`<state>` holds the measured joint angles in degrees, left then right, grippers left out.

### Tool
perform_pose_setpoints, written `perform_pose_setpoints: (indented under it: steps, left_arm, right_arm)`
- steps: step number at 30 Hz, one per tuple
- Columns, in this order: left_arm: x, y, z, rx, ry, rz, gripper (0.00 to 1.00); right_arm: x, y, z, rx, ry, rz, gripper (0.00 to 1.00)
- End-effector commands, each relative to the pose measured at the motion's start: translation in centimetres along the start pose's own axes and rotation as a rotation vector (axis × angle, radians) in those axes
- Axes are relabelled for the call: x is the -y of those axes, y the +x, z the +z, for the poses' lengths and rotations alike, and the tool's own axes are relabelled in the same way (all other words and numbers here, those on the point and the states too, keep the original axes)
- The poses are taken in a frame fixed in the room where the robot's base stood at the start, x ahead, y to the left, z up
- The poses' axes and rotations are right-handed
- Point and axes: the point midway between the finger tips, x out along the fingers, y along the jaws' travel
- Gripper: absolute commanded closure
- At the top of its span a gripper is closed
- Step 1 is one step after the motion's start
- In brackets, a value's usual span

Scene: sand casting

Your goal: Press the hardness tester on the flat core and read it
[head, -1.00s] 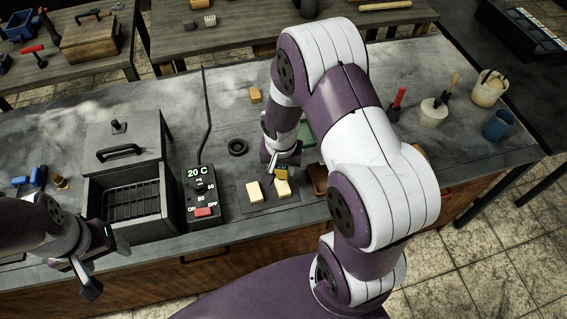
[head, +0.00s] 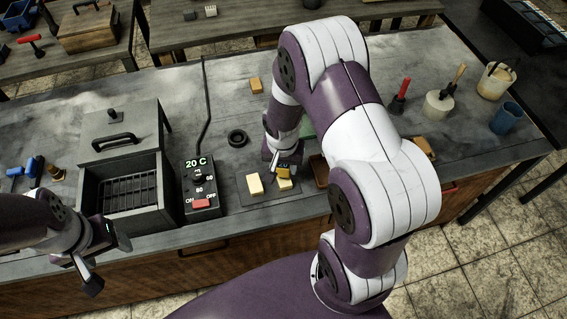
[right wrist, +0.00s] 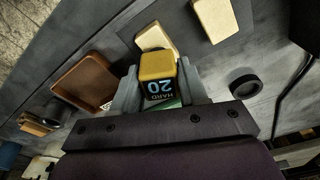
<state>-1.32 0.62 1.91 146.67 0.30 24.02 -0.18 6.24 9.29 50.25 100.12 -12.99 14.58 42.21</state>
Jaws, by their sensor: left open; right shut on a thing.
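My right gripper (right wrist: 160,88) is shut on the hardness tester (right wrist: 157,68), a yellow block with a dark display face. Its display shows "HARD" and "20", upside down in the right wrist view. In the head view the tester (head: 283,172) is at a pale yellow core (head: 285,185) on a dark plate (head: 243,181). In the wrist view that core (right wrist: 152,37) lies just beyond the tester; whether they touch cannot be told. A second pale core (head: 255,185) lies to its left. My left gripper (head: 106,262) is open and empty at the front left.
A control box (head: 201,190) showing "20 C" and an open dark oven box (head: 128,190) stand left of the plate. A black ring (head: 237,138) and another yellow block (head: 255,85) lie behind. A brown tray (right wrist: 82,82) is close beside the plate.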

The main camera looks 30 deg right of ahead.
Motion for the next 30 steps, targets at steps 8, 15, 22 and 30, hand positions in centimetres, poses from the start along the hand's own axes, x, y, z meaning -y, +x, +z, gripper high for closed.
perform_pose_setpoints:
  steps: [8, 15, 22, 30]
  left_arm:
    - [0.00, 0.34, 0.04, 0.000, 0.000, 0.000, 0.32]
    - [0.00, 0.59, 0.07, 0.000, 0.000, 0.000, 0.32]
    - [0.00, 0.84, 0.10, 0.000, 0.000, 0.000, 0.32]
    - [0.00, 0.86, 0.10, 0.000, 0.000, 0.000, 0.32]
  right_arm:
    - [0.01, 0.36, 0.03, 0.000, 0.000, 0.000, 0.86]
    - [0.01, 0.64, 0.06, 0.000, 0.000, 0.000, 0.86]
    - [0.01, 0.92, 0.09, -0.001, 0.000, 0.000, 0.86]
    - [0.00, 0.94, 0.10, 0.000, 0.000, 0.000, 0.86]
